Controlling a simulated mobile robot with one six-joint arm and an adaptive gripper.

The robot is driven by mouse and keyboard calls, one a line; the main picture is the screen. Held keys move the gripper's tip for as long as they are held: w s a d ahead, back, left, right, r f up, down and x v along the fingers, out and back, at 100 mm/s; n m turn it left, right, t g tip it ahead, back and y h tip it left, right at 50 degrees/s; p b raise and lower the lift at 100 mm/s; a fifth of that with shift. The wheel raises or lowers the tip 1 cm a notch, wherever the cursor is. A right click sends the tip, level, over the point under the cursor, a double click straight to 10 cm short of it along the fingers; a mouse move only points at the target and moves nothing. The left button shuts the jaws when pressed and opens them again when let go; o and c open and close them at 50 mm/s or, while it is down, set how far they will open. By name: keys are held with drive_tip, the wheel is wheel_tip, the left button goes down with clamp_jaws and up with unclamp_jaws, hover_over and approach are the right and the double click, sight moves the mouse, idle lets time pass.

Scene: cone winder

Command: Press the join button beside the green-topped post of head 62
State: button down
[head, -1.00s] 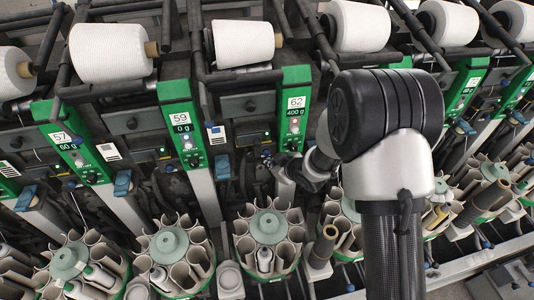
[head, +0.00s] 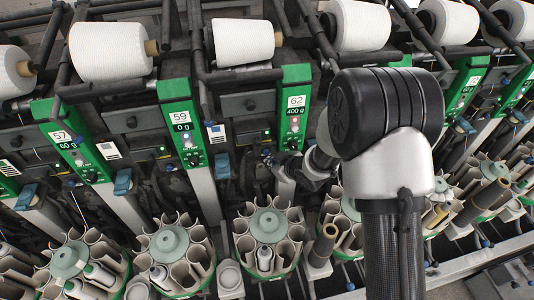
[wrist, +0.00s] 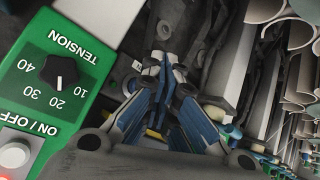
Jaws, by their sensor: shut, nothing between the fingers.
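The green-topped post of head 62 (head: 293,108) stands left of my arm in the head view, with a 62 label and a 400 g display. In the wrist view its green panel (wrist: 45,85) fills the left side, with a black TENSION knob (wrist: 60,72) and a pale ON/OFF button (wrist: 14,154). My gripper (head: 268,158) is shut and empty, low beside the post. In the wrist view its blue-padded fingers (wrist: 164,72) converge in front of dark machine parts, right of the panel. I cannot make out the join button for certain; contact at the fingertips is unclear.
The post of head 59 (head: 181,120) stands to the left. White yarn cones (head: 243,42) hang above. Round magazines of tubes (head: 268,228) stand below, close together. Dark rods and brackets crowd the space around my gripper.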

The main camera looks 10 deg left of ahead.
idle(0.4)
drive_tip(key=shift+w+a, duration=0.2)
drive_tip(key=shift+w, duration=0.15)
drive_tip(key=shift+w+a+p, duration=0.2)
drive_tip(key=shift+w+p, duration=0.15)
drive_tip(key=shift+w, duration=0.1)
idle(0.8)
drive_tip(key=shift+s+d+b, duration=0.35)
drive_tip(key=shift+s+b, duration=0.05)
drive_tip(key=shift+s, duration=0.4)
drive_tip(key=s, duration=0.1)
drive_tip(key=s+d+b, duration=0.1)
drive_tip(key=s, duration=0.1)
drive_tip(key=s+d, duration=0.1)
drive_tip(key=shift+s+d+b, duration=0.1)
drive_tip(key=shift+s+b, duration=0.15)
drive_tip(key=shift+b, duration=0.15)
idle(0.6)
